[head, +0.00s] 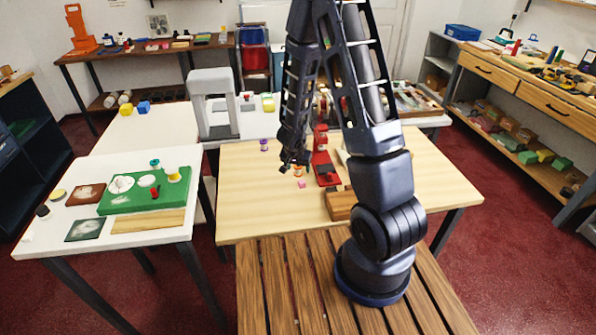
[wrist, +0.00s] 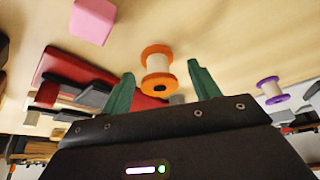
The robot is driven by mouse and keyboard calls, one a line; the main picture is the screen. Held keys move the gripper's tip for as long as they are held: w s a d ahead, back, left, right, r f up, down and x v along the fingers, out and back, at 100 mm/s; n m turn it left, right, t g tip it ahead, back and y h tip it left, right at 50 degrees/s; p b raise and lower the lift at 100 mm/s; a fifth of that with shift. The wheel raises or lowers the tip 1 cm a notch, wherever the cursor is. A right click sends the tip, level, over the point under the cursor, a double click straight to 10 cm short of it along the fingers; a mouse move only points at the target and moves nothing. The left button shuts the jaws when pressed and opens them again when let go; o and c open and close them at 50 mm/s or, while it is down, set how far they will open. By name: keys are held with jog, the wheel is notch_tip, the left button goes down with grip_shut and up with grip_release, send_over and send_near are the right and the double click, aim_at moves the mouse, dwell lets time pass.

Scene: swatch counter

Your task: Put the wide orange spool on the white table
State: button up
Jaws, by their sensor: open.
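The wide orange spool (wrist: 158,58) has orange flanges and a pale thread-wound middle. In the head view, the orange spool (head: 298,170) stands on the pale wooden table (head: 245,205), partly beside my dark gripper (head: 290,164). In the wrist view, my gripper (wrist: 161,82) has its green fingers spread apart, and the spool is just ahead, between the line of the two fingertips, with no visible grip on it. A white table (head: 48,236) stands at the left, holding a green board and small items.
A purple spool (head: 264,145) stands farther back; it also shows in the wrist view (wrist: 270,91). A pink block (head: 301,184) lies nearer. A red tool (head: 323,165) and wooden block (head: 341,206) are right of the spool. A grey arch (head: 213,103) stands behind left.

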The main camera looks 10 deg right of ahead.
jog(key=c, duration=1.1)
jog(key=shift+r, duration=0.2)
notch_tip(320, 180, up, 19)
jog(key=w+d+f, duration=0.1)
jog(key=w+d, duration=0.2)
jog(key=w, duration=0.4)
jog(key=w+d+f+n, duration=0.1)
jog(key=w+d, duration=0.3)
jog(key=w, duration=0.4)
jog(key=w+d+f+n, duration=0.1)
jog(key=w+d+f, duration=0.1)
jog(key=w+d, duration=0.2)
jog(key=shift+w+f+y, duration=0.15)
jog(key=shift+w+f, duration=0.05)
jog(key=shift+w, duration=0.75)
jog(key=shift+w+f+y, duration=0.15)
jog(key=shift+w, duration=0.8)
